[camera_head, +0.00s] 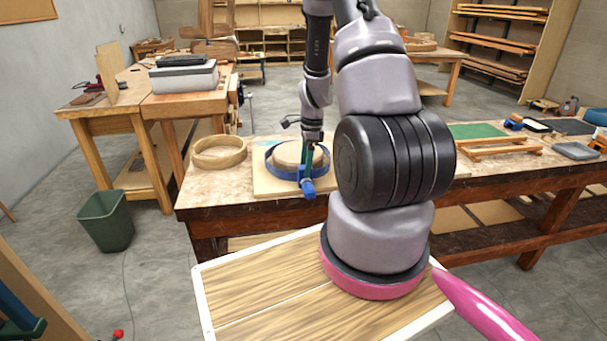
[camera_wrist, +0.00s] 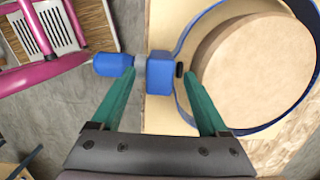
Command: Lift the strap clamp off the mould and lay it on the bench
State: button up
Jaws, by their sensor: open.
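The strap clamp (camera_head: 270,168) is a blue band looped around the round wooden mould (camera_head: 290,152), which sits on a pale board on the bench (camera_head: 215,190). In the wrist view the band (camera_wrist: 182,108) stands off from the mould (camera_wrist: 255,70), leaving a gap. The clamp's blue block (camera_wrist: 160,78) and blue handle (camera_wrist: 112,65) stick out on the near side. My gripper (camera_wrist: 157,70) has green fingers and is open. In the picture its fingertips lie on either side of the block; I cannot tell whether they touch it. My gripper (camera_head: 307,172) also shows in the head view, over the clamp's near edge.
A bent wooden ring (camera_head: 219,158) lies on the bench to the left of the board (camera_head: 262,184). Bare bench top shows around that ring. To the right are a green mat (camera_head: 477,131) and a wooden frame (camera_head: 500,147). My arm hides the bench's middle.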

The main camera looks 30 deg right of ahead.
grip_shut()
notch_tip(320, 180, up, 18)
dwell(1.5)
